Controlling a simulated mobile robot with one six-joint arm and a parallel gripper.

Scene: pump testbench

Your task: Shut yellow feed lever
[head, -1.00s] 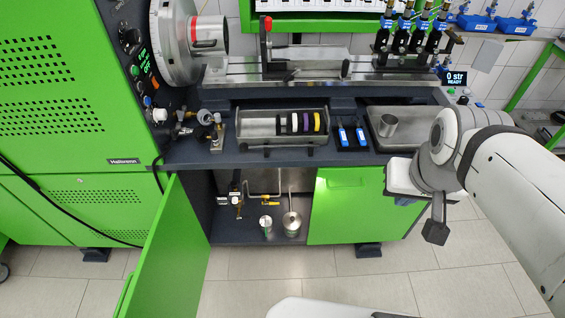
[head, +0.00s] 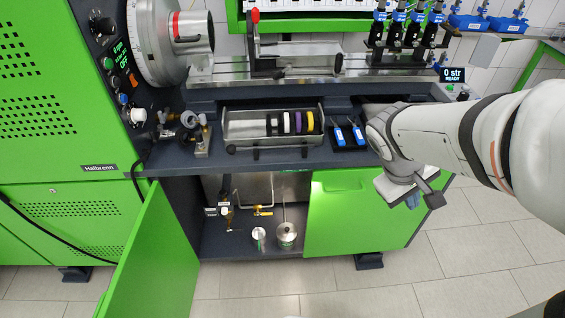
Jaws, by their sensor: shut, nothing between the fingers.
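The small yellow lever (head: 263,212) sits inside the open cabinet under the bench, on pipework near the back. It looks roughly level, but it is too small to tell the valve's position. My gripper (head: 412,201) is shut and empty, outside the cabinet, in front of the bench and far to the right of the lever. Its fingertips are small and partly hidden by my wrist parts.
An open green door (head: 155,255) stands left of the cabinet opening; a closed green door (head: 355,215) covers its right. A can (head: 259,236) and a metal container (head: 287,236) stand on the cabinet floor before the lever. The tiled floor in front is clear.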

